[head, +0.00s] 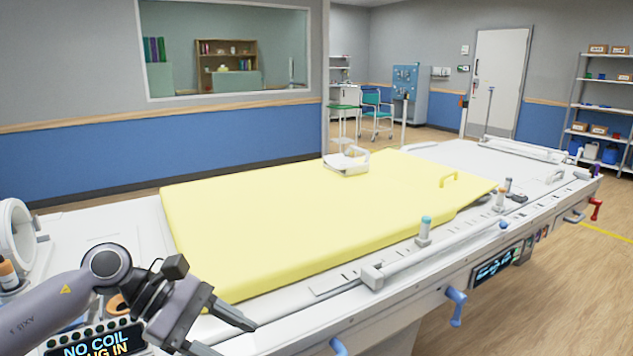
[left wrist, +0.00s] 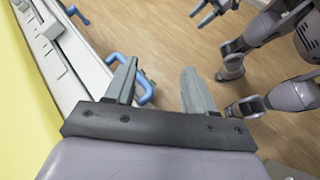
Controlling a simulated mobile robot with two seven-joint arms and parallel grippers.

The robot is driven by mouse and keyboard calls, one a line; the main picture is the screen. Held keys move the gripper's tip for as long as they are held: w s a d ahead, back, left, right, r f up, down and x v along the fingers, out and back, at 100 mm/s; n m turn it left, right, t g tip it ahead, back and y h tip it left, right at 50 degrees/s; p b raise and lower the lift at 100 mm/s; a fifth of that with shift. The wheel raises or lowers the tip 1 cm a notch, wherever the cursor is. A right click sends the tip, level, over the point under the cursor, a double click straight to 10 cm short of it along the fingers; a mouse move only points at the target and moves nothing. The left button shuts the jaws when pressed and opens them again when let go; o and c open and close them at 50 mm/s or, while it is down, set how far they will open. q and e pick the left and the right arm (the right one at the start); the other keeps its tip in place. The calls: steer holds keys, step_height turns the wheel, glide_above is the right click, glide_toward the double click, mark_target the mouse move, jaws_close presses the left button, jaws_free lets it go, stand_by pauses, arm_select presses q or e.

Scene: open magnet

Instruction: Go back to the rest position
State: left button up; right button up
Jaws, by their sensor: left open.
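My left gripper (head: 233,339) is at the lower left of the head view, over the near edge of the patient table (head: 330,308). In the left wrist view, the left gripper (left wrist: 160,68) has its two fingers spread with nothing between them. A blue handle (left wrist: 146,88) on the table's side shows just beyond one finger. What seems to be my right gripper (left wrist: 208,12) is cut off at the top of the left wrist view. Its jaw state is unclear, and it is not in the head view.
A yellow pad (head: 310,215) covers much of the table. A white coil-like piece (head: 346,162) sits at its far edge. A teal-capped bottle (head: 425,230) stands on the near rail. Another blue handle (head: 456,305) juts from the side. Open floor (head: 560,290) lies to the right.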

arm_select(q)
steer(key=s+d+r+n+t+h, duration=0.15)
steer(key=d+n+t+h, duration=0.25)
steer(key=d+n+h, duration=0.7)
steer(key=a+f+n+t+y+p, duration=0.1)
steer(key=a+f+n+t+y, duration=0.55)
steer(key=n, duration=0.95)
steer(key=a+f+n+t+y, duration=0.5)
steer(key=n+t+y, duration=0.15)
steer(key=n, duration=0.85)
steer(key=s+a+f+n+g+y, duration=0.3)
steer(key=s+f+n, duration=0.4)
steer(key=f, duration=0.1)
steer(key=s+a+f+n+g+y, duration=0.3)
steer(key=s+a+f+n, duration=0.1)
steer(key=s+f+n, duration=0.4)
steer(key=shift+a+f+y, duration=0.2)
steer(key=shift+f+y, duration=0.2)
steer(key=shift+f, duration=0.25)
